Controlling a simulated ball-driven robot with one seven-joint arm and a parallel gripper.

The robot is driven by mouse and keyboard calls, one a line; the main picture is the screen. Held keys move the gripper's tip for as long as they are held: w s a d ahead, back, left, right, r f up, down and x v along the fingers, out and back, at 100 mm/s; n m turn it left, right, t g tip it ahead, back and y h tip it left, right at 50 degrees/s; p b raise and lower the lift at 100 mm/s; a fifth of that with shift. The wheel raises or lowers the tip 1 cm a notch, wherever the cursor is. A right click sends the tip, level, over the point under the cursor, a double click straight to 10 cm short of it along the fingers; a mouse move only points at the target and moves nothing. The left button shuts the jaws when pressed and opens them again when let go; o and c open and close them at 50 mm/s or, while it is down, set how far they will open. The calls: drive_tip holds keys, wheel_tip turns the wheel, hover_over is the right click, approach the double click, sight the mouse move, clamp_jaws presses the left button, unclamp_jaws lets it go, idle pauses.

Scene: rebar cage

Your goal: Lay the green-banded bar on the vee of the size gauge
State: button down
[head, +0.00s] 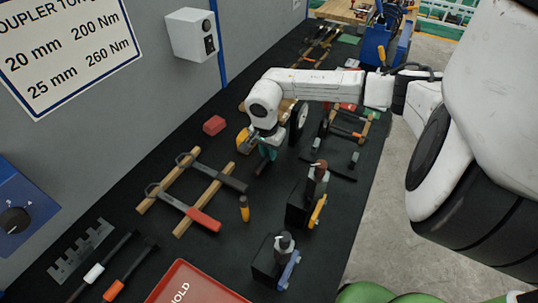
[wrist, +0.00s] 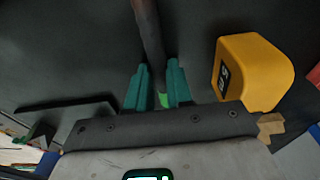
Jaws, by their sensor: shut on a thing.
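My gripper (head: 266,153) is over the dark bench, with its teal fingertips pointing down. In the wrist view the two teal fingers (wrist: 160,88) are shut on a dark round bar, the green-banded bar (wrist: 150,35). Its green band (wrist: 163,100) shows between the fingers, and the bar runs away from them to the top edge. In the head view only a short dark piece of it (head: 261,168) shows below the fingers. A grey notched plate, apparently the size gauge (head: 80,252), lies at the lower left, well apart from my gripper.
A red block (head: 214,125), a yellow-and-black tool (head: 244,208), black stands (head: 298,207) and a red tray (head: 190,285) stand around. White- and orange-banded bars (head: 115,290) lie near the gauge.

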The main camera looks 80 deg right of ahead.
drive_tip(key=shift+r, duration=0.15)
drive_tip(key=shift+r+b, duration=0.3)
drive_tip(key=shift+r, duration=0.05)
drive_tip(key=shift+d+r+b, duration=0.1)
drive_tip(key=shift+r+b, duration=0.45)
drive_tip(key=shift+r, duration=0.4)
drive_tip(key=s+a+r+b, duration=0.4)
drive_tip(key=s+a+r, duration=0.4)
drive_tip(key=a+r, duration=0.2)
drive_tip(key=shift+a+r, duration=0.2)
drive_tip(key=shift+a, duration=0.6)
